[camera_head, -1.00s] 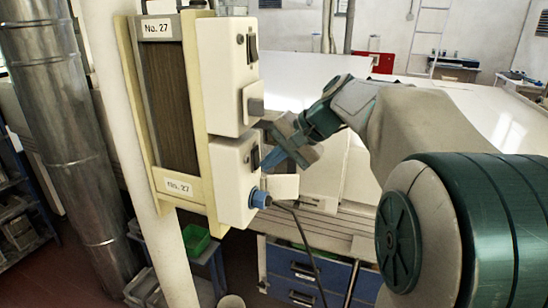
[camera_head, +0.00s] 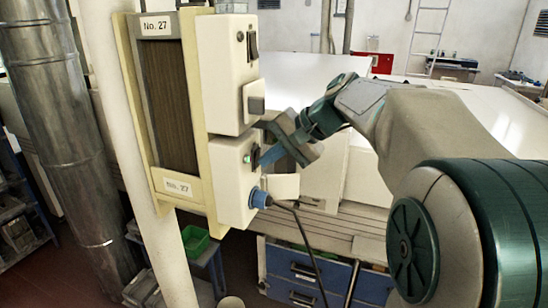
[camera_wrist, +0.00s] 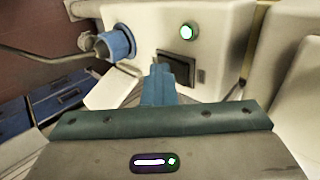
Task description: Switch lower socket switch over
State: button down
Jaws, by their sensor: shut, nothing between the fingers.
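The lower socket box (camera_head: 232,180) is cream coloured and sits below a like box on a post-mounted panel. Its black rocker switch (camera_wrist: 176,66) shows in the wrist view, with a round lamp (camera_wrist: 187,30) lit green beside it. A blue plug (camera_wrist: 115,45) with a dark cable is in the socket; it also shows in the head view (camera_head: 260,198). My gripper (camera_wrist: 159,70) is shut and empty, its blue fingertips right at the switch and covering part of it. I cannot tell whether they touch it. In the head view my gripper (camera_head: 266,158) comes from the right.
The upper socket box (camera_head: 228,75) has its own switch and a grey cover, close above my gripper. A cream flap (camera_head: 283,187) sticks out by the plug. The plug's cable hangs down in front of blue drawers (camera_head: 305,275). A metal duct (camera_head: 65,120) stands at left.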

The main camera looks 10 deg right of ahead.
jog(key=shift+r, duration=0.5)
jog(key=d+f+v, duration=0.1)
jog(key=v, duration=1.2)
jog(key=shift+s+f+b, duration=0.15)
jog(key=shift+s+b, duration=0.2)
jog(key=shift+b, duration=0.1)
jog(key=shift+d, duration=0.15)
